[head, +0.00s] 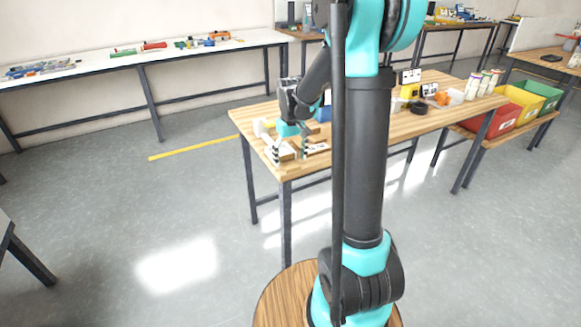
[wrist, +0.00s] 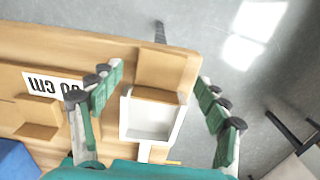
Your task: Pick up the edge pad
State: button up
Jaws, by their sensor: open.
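A tan, angled block (wrist: 162,68), which looks like the edge pad, sits at the table edge in the wrist view, partly over a white open-topped holder (wrist: 150,118). I cannot tell whether it is fixed to the holder. My gripper (wrist: 160,80) is open. Its two green-padded fingers stand on the left and right of the block and holder, with gaps on both sides. In the head view my gripper (head: 291,148) is low over the near left corner of the wooden table (head: 390,136). The pad is too small to make out clearly there.
Yellow and black items (head: 410,84) stand farther along the table. Red, yellow and green bins (head: 500,108) are at right.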

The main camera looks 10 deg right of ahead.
jog(key=shift+f, duration=0.75)
jog(key=shift+c, duration=0.3)
jog(key=c, duration=1.1)
jog(key=shift+o, duration=0.2)
jog(key=shift+r, duration=0.15)
